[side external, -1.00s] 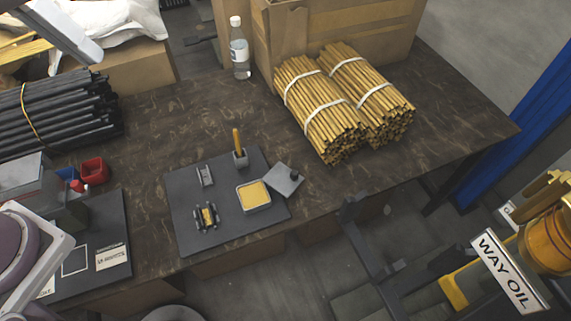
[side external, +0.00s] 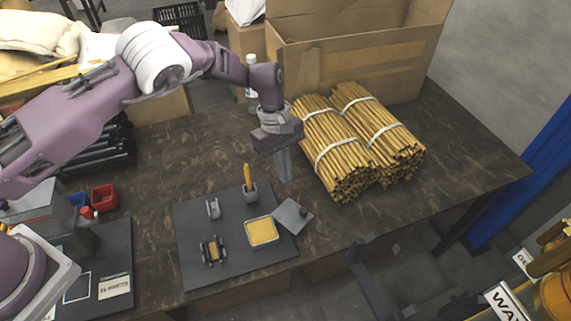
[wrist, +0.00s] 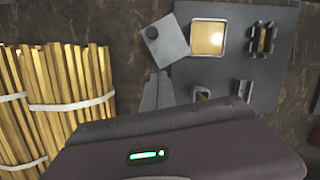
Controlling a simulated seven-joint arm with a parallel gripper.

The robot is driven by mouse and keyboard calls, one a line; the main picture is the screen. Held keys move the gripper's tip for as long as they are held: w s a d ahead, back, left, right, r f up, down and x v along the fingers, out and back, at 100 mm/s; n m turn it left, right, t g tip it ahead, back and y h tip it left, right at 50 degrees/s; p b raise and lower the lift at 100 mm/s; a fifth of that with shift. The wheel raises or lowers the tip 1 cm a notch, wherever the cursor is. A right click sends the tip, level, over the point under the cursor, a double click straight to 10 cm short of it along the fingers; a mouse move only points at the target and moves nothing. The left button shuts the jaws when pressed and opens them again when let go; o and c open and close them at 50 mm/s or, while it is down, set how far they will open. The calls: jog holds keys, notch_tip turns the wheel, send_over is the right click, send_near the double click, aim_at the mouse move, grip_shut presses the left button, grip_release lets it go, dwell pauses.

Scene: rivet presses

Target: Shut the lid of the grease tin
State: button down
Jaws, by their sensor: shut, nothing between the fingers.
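The grease tin (side external: 262,232) is a small square tin filled with yellow grease, on the dark mat; it also shows in the wrist view (wrist: 208,38). Its grey square lid (side external: 292,215) lies open to the tin's right, with a small dark knob on it; in the wrist view the lid (wrist: 168,42) is left of the tin. My gripper (side external: 285,180) points down above the table, behind the lid and apart from it. Its fingers are shut and empty. In the wrist view the fingers (wrist: 157,92) show just below the lid.
A cup with a yellow-handled tool (side external: 249,188) stands behind the tin. A small bracket (side external: 212,209) and a metal fixture (side external: 212,250) share the mat (side external: 192,275). Tied rod bundles (side external: 345,150) lie right of my gripper. A cardboard box (side external: 350,60) and bottle stand behind.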

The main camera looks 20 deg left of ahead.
aim_at(296, 207)
jog(key=x, duration=0.4)
jog(key=s+d, duration=0.1)
jog(key=d, duration=0.1)
jog(key=shift+s+d+f, duration=0.35)
jog(key=shift+d, duration=0.05)
jog(key=shift+s+d, duration=0.2)
jog(key=shift+d, duration=0.2)
